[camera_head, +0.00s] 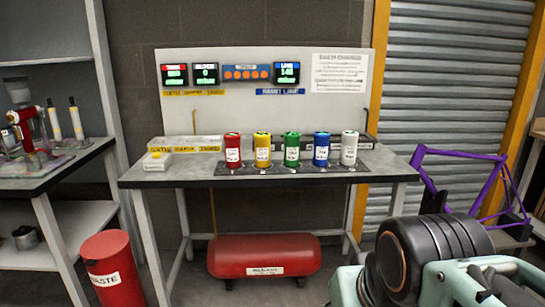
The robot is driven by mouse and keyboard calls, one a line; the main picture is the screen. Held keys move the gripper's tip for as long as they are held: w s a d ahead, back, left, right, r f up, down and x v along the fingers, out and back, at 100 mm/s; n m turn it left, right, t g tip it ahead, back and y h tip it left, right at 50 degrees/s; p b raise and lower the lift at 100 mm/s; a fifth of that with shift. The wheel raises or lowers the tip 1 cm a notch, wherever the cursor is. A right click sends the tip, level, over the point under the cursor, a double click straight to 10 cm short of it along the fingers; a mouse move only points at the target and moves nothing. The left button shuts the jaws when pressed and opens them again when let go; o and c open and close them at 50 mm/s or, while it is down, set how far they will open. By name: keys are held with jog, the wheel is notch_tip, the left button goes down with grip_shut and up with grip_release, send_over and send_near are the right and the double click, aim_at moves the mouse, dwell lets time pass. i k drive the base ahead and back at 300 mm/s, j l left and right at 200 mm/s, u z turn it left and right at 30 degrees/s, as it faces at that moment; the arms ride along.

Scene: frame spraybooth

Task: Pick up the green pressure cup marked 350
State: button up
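The green pressure cup (292,146) stands upright on the bench, in the middle of a row of cups. It has a white label whose marking is too small to read. A yellow cup (262,142) is on its left and a blue cup (321,144) on its right, with small gaps between. A red cup (232,143) and a silver-grey cup (349,141) stand at the row's ends. My arm shows at the lower right, well in front of the bench. No gripper fingers can be made out, and nothing touches the green cup.
The grey bench (190,172) has a back panel with displays (246,73). A small white box (156,161) sits at its left. Below are a red tank (264,256) and a red waste bin (112,269). A purple frame (474,176) stands right. The bench front is clear.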

aim_at(292, 139)
jog(key=l, duration=1.15)
jog(key=i+j+z, duration=0.35)
jog(key=i+j, duration=0.4)
jog(key=j, duration=0.15)
